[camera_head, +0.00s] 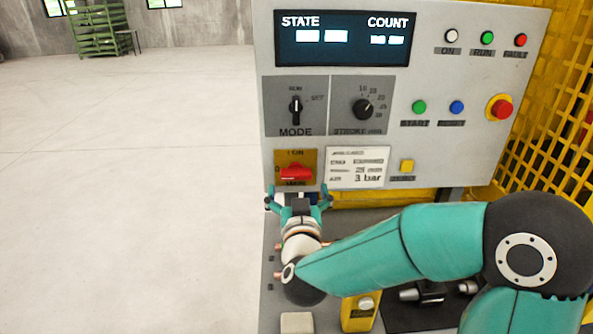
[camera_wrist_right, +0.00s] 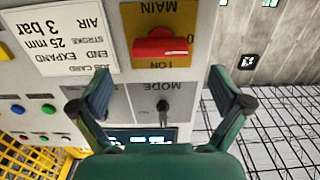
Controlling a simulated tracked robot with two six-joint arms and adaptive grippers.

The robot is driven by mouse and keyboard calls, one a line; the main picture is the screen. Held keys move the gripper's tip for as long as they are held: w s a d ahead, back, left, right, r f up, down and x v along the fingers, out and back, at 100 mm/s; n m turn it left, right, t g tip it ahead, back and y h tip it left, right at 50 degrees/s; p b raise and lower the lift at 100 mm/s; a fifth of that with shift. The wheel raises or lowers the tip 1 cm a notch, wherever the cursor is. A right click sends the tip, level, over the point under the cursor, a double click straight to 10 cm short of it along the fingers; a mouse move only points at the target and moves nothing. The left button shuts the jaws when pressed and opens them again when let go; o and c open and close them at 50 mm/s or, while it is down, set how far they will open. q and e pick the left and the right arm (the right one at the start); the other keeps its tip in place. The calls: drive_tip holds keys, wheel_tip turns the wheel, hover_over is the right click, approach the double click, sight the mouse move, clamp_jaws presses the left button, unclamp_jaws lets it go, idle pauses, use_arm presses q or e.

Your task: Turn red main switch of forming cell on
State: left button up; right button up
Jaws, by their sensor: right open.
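The red main switch (camera_head: 295,173) sits on a yellow plate (camera_head: 309,156) at the lower left of the control panel. Its handle lies sideways, in line with the 0 mark at the plate's left; I ON is marked at the top. My right gripper (camera_head: 299,191) is just below the switch, its fingers spread and empty. In the right wrist view the panel appears upside down. There, the red switch (camera_wrist_right: 161,47) lies ahead between the open fingers (camera_wrist_right: 160,75), apart from both. My left gripper is out of view.
The panel holds a MODE knob (camera_head: 295,107), a STROKE knob (camera_head: 362,109), several buttons, a red stop button (camera_head: 502,108) and a job card (camera_head: 357,168). A yellow mesh guard (camera_head: 560,120) stands at right. Open floor (camera_head: 130,200) lies left, with a green rack (camera_head: 100,28) far back.

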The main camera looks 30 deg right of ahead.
sight(298, 179)
drive_tip(key=p+x, duration=0.1)
drive_tip(key=x, duration=0.5)
drive_tip(key=shift+c, duration=0.2)
drive_tip(key=c, duration=1.1)
drive_tip(key=shift+f+m+b, duration=0.15)
drive_tip(key=shift+m+b, duration=0.45)
drive_tip(key=shift+b, duration=0.4)
drive_tip(key=m+b, duration=0.5)
drive_tip(key=b, duration=0.1)
drive_tip(key=m+b, duration=0.5)
drive_tip(key=b, duration=0.1)
drive_tip(key=shift+s+d+f, duration=0.1)
drive_tip(key=shift+f, duration=0.1)
drive_tip(key=m+b, duration=0.3)
drive_tip(key=shift+m, duration=0.3)
drive_tip(key=shift+m+b, duration=1)
drive_tip(key=shift+m, duration=0.5)
